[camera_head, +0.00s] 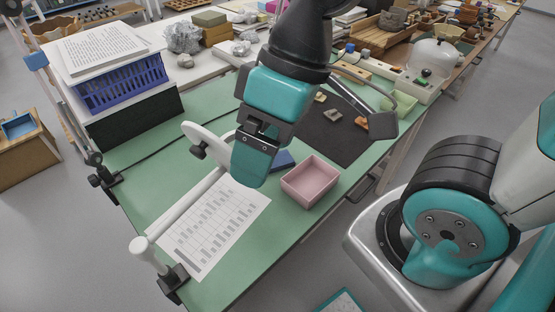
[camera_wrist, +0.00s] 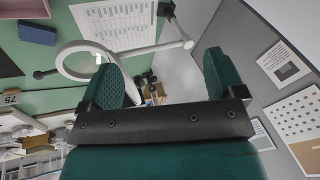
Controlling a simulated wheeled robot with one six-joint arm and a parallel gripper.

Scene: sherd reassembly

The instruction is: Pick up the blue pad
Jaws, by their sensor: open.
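The blue pad (camera_head: 284,160) lies on the green table mat, just left of and behind the pink box (camera_head: 311,182). In the head view, my gripper hides part of it. The whole pad also shows at the upper left of the wrist view (camera_wrist: 37,33), apart from the fingers. My gripper (camera_head: 250,172) is above the table, in front of the pad in the picture and not touching it. In the wrist view its two green textured fingers (camera_wrist: 165,78) are spread with nothing between them.
A white ring magnifier (camera_head: 190,127) on a clamped arm stands left of my gripper, with a printed sheet (camera_head: 216,225) beneath its arm. A dark mat (camera_head: 325,130) with several sherds lies behind the pink box. A blue basket (camera_head: 122,84) stands at the left.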

